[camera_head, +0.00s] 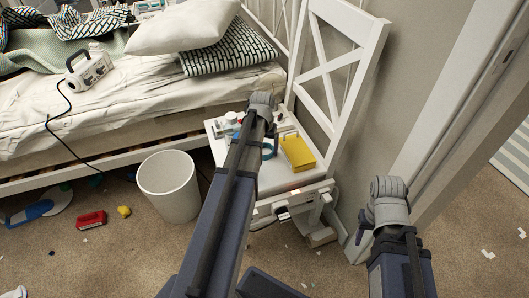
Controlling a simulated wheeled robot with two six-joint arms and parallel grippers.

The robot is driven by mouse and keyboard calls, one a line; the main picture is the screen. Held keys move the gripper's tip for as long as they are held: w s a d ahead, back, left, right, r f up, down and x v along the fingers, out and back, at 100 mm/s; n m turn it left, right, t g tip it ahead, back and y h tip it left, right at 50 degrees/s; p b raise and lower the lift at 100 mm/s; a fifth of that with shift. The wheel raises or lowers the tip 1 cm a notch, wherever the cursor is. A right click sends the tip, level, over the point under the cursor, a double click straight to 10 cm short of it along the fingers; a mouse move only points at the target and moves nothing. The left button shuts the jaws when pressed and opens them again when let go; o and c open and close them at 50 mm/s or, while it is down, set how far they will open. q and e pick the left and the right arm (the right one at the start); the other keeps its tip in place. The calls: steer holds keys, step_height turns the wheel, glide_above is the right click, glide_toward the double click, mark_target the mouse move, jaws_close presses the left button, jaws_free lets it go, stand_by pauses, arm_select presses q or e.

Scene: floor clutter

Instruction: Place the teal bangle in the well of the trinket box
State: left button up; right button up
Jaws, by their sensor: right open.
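A teal ring-shaped thing (268,148), likely the bangle, lies on the white chair seat (272,181); my left arm hides part of it. A yellow box-like thing (297,153) sits just right of it. I cannot tell whether this is the trinket box, and I see no well. My left arm (232,190) reaches across the seat, and its gripper is hidden behind it. My right arm (391,225) is at the lower right.
Small white and blue items (232,118) crowd the seat's back left. A white bin (168,186) stands left of the chair. A bed (120,110) fills the upper left. A red item (91,219) and a yellow item (124,211) lie on the carpet. A wall and door frame bound the right.

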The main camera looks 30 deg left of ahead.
arm_select(q)
steer(key=c, duration=1)
step_height(320, 180, up, 10)
steer(key=p, duration=1)
